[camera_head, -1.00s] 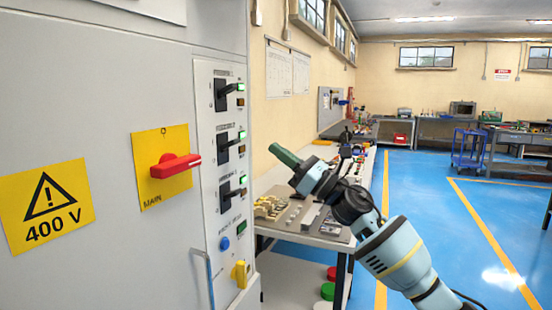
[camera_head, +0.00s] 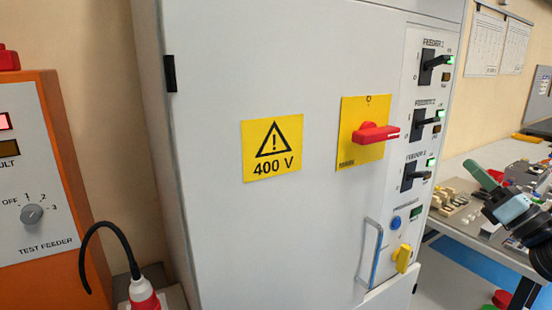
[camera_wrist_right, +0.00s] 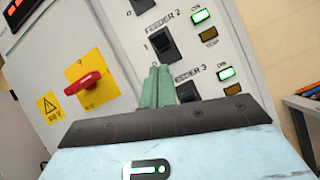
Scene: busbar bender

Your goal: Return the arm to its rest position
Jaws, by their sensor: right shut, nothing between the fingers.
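My right gripper (camera_head: 471,165) is at the right of the head view, with its green fingers in front of the workbench and to the right of the grey cabinet (camera_head: 270,230). The rest of my right arm is cut off by the picture's right edge. In the right wrist view its two green fingers (camera_wrist_right: 158,86) are shut together with nothing between them. They point at the cabinet's feeder switch panel and overlap it in that picture, but touch no switch in the head view. My left gripper is not in view.
The cabinet carries a red main switch handle (camera_head: 376,133), black feeder switches (camera_head: 418,125), a door handle (camera_head: 373,255) and a yellow latch (camera_head: 402,259). The workbench (camera_head: 465,222) holds small parts. An orange test feeder unit (camera_head: 72,165) and a black cable (camera_head: 105,225) stand left.

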